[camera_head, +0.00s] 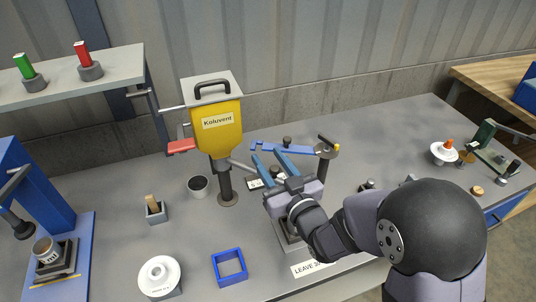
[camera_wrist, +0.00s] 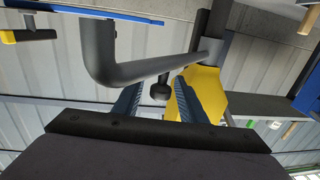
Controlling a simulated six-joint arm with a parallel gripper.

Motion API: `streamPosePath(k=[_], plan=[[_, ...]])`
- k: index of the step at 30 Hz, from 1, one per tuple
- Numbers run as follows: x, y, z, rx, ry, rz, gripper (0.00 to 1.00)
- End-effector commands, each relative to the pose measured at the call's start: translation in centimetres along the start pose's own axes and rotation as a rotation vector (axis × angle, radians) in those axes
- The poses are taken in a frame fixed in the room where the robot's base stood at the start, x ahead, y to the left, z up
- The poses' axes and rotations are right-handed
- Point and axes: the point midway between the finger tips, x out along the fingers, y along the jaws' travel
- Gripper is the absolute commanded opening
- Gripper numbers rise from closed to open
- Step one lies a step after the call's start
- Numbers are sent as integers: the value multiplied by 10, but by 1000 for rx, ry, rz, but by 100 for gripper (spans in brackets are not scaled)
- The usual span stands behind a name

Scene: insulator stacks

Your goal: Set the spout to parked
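The spout is a dark grey pipe that leaves the foot of the yellow hopper (camera_head: 220,130) marked Kaluvent. In the head view the spout (camera_head: 241,165) points right toward my gripper (camera_head: 271,160). In the wrist view the spout (camera_wrist: 150,70) crosses just beyond my fingertips, with a bent end at left. A small dark knob (camera_wrist: 160,90) hangs from the spout, between the two blue fingers of my gripper (camera_wrist: 157,86). The fingers are apart, with gaps visible on both sides of the knob. No parked mark can be read; a small card (camera_head: 255,184) is partly hidden.
A post with a blue arm (camera_head: 285,150) and yellow tip stands just beyond my gripper. A dark cup (camera_head: 198,186), blue square frame (camera_head: 229,268) and white insulator disc (camera_head: 160,275) stand at left and front. A red paddle (camera_head: 181,147) sits left of the hopper.

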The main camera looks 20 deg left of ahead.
Motion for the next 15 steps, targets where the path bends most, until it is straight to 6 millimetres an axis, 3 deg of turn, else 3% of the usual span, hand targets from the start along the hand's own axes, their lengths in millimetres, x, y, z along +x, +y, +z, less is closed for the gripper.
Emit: streamPosePath(k=[14,15], plan=[[12,0,0,0,1,1,38],[11,0,0,0,1,1,28]])
